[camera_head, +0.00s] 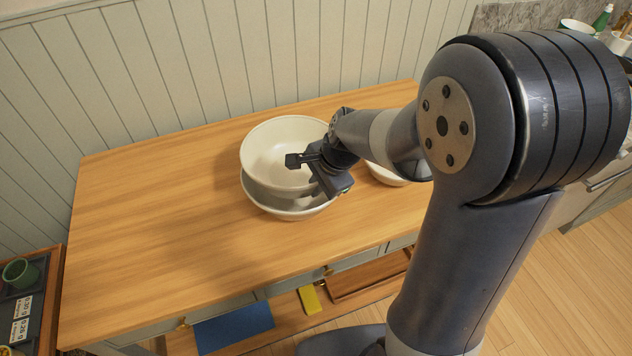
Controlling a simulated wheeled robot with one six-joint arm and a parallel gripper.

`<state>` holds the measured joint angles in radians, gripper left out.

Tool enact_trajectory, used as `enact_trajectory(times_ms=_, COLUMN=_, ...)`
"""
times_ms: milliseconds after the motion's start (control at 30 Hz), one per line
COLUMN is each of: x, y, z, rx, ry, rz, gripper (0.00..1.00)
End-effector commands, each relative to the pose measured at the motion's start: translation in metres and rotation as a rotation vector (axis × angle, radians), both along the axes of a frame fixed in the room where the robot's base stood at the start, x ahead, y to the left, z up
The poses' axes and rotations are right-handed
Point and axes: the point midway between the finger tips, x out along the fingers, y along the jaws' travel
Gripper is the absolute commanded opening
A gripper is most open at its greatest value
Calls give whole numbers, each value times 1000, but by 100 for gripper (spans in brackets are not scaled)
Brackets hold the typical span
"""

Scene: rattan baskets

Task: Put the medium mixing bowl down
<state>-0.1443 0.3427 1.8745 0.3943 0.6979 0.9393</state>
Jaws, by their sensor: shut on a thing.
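A cream mixing bowl (272,155), which looks like the medium one, is upright and slightly tilted in my gripper (312,170). My gripper is shut on its right rim, with one finger over the inside. This bowl is directly above another cream bowl (262,198) that rests on the wooden tabletop (140,215). The lower bowl's front rim and wall show below it, and the rest is covered. I cannot tell whether the two bowls touch.
Another pale bowl (386,176) stands to the right, partly hidden behind my arm. The tabletop left of the bowls is clear. A panelled wall (150,70) borders the back. A dark tray with a green cup (20,272) is at lower left.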

Motion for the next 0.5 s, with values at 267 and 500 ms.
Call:
enact_trajectory(times_ms=267, x=2, y=0, z=-4, rx=1, ry=-8, rz=-1, gripper=0)
enact_trajectory(times_ms=500, x=2, y=0, z=-10, rx=1, ry=-8, rz=-1, gripper=0)
